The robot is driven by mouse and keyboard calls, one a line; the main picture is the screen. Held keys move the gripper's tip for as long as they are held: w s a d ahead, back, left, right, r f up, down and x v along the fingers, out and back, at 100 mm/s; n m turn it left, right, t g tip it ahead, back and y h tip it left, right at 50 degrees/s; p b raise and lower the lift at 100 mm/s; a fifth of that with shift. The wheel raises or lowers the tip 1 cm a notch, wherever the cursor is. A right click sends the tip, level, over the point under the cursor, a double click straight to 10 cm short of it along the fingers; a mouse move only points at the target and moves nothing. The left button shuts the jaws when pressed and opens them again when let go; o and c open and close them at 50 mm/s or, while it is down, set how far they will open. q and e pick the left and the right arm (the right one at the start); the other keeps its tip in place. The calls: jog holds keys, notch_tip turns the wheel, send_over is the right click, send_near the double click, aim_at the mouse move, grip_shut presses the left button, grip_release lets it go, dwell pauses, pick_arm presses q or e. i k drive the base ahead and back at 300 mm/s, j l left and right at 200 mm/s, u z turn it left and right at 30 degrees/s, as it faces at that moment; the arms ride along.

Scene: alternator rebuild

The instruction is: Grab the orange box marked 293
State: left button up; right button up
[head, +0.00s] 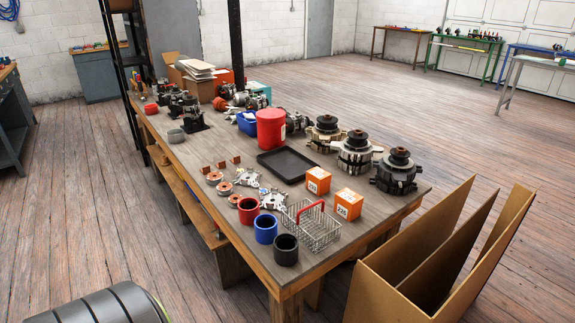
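Two small orange boxes stand on the wooden workbench (240,170) near its front right part. The nearer orange box (348,204) has a white label with a number that looks like 226, but it is too small to be sure. The farther orange box (318,181) also has a white label, and I cannot read its number. Both boxes stand upright, apart from each other, with nothing on top. I cannot tell which one, if either, is marked 293. Neither of my grippers shows in the head view.
A wire basket (318,232) with a red handle stands in front of the boxes. Red (248,210), blue (265,229) and black (286,250) cups are left of it. A black tray (286,165) and several alternators (397,172) are behind. An open cardboard box (385,294) stands right of the bench.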

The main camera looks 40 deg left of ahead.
aim_at(318, 181)
jog(key=u, duration=1.2)
jog(key=i+j+z, duration=0.05)
